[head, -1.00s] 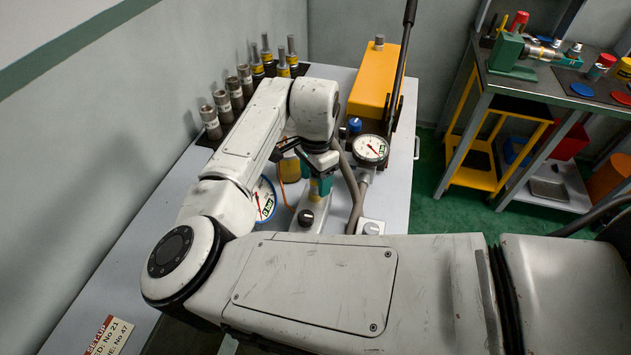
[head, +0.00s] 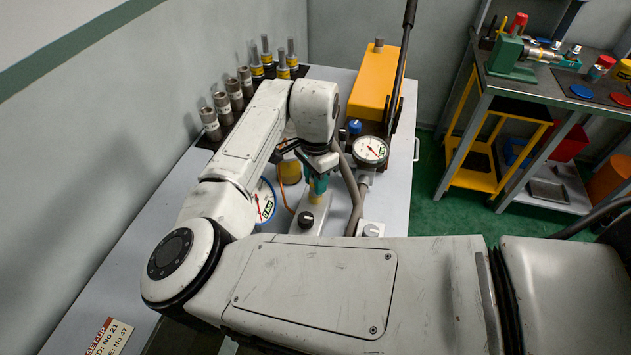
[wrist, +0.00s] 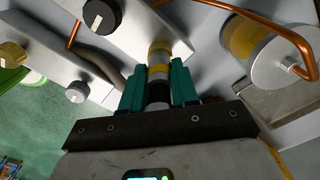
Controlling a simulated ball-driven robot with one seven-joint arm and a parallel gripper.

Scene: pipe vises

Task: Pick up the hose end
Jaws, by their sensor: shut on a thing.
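The hose end (wrist: 158,72) is a short upright cylinder with grey metal, yellow bands and a dark section, seen in the wrist view. My gripper (wrist: 158,85) has teal fingers on both sides of it and is shut on it. In the head view my gripper (head: 318,184) points down over a light grey block with a black knob (head: 306,219). A yellow part of the hose end (head: 315,199) shows just below the fingers. The fingers hide part of it, and I cannot tell whether its lower end touches the block.
A dial gauge (head: 371,151) stands close on the right, beside a grey hose (head: 349,185). Another gauge (head: 264,201) and a copper tube (head: 282,187) are close on the left. A yellow box (head: 376,80) with a long lever and several labelled fittings (head: 221,104) stand behind.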

